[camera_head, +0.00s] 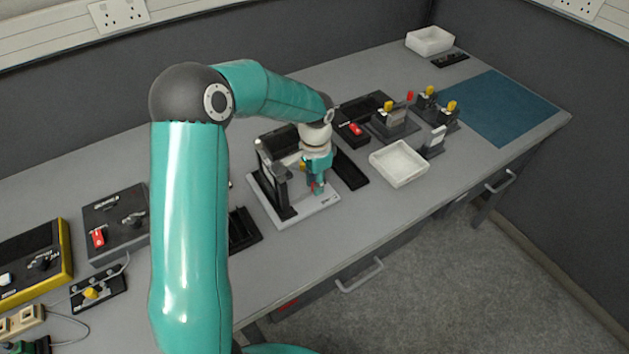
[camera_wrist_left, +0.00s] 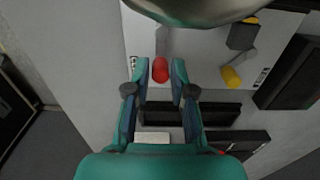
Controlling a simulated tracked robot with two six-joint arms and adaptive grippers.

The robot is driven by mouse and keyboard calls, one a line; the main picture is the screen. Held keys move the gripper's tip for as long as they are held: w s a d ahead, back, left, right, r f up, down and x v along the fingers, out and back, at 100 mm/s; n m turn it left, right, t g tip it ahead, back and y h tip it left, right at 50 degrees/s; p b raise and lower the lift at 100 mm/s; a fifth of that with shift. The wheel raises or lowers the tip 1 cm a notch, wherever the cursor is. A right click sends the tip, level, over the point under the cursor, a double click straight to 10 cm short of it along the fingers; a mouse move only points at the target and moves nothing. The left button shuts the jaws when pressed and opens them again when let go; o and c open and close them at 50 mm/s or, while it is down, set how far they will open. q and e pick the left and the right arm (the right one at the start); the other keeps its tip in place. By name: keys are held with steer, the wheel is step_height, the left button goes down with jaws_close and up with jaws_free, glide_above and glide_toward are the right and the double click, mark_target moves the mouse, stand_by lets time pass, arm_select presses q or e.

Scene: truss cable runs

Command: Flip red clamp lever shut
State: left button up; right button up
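A red-tipped clamp lever (camera_wrist_left: 160,69) shows in the left wrist view between my left fingertips, with a small gap on either side. In the head view a bit of red (camera_head: 313,187) shows at the fingertips, mostly covered by the gripper. The clamp fixture has a white base plate (camera_head: 297,217) and dark uprights; its plate also shows in the wrist view (camera_wrist_left: 200,58). My left gripper (camera_head: 317,190), also in the wrist view (camera_wrist_left: 160,76), is open and low over the plate's right front part. My right gripper is not in view.
A yellow-ended part (camera_wrist_left: 231,76) lies right of the red lever in the wrist view. A white tray (camera_head: 399,164) and a dark block with a red switch (camera_head: 354,130) stand to the right. A dark tray (camera_head: 243,229) lies left of the fixture. The blue mat (camera_head: 500,108) is clear.

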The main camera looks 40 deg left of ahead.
arm_select(q)
steer(key=shift+o, duration=1)
steer(key=shift+r, duration=0.1)
step_height(320, 180, up, 12)
